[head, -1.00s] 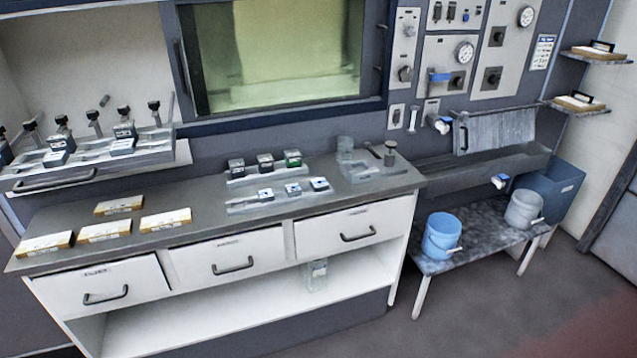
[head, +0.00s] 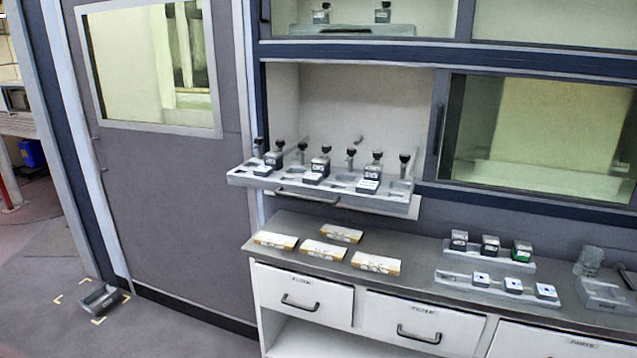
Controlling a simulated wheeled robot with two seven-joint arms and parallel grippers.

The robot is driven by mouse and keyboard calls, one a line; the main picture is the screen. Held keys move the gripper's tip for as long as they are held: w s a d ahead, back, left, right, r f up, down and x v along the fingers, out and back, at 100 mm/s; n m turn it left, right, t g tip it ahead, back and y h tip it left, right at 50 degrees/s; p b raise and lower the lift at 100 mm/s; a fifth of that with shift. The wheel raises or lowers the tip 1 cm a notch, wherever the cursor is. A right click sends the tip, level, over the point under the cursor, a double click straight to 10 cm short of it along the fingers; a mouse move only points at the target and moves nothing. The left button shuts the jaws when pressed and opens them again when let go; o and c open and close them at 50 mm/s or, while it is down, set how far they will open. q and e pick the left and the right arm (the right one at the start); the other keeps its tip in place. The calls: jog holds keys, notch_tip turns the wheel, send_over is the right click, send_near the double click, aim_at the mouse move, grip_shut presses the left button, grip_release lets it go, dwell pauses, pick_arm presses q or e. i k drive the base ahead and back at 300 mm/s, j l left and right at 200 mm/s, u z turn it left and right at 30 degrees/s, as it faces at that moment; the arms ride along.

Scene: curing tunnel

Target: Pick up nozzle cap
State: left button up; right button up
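I cannot make out anything that is clearly a nozzle cap in the head view. Small black-topped fittings (head: 350,152) stand on the grey pulled-out tray (head: 240,178) in the cabinet opening. On the counter, two dark blocks and a green-marked block (head: 521,251) stand in a rear rack, and small white-and-blue pieces (head: 513,285) sit in a front rack (head: 448,284). They are too small to identify further. Neither of my grippers is in view.
Several flat tan-and-white packs (head: 375,263) lie on the grey counter (head: 405,284) above drawers. A glass beaker (head: 589,261) stands at the right. A grey door (head: 165,190) is at left. A small metal bin (head: 100,299) sits on the floor within corner marks.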

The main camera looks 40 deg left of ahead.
aim_at(315, 179)
jog(key=i+j+u, duration=0.75)
jog(key=i, duration=0.25)
jog(key=i+u, duration=0.35)
jog(key=i, duration=0.15)
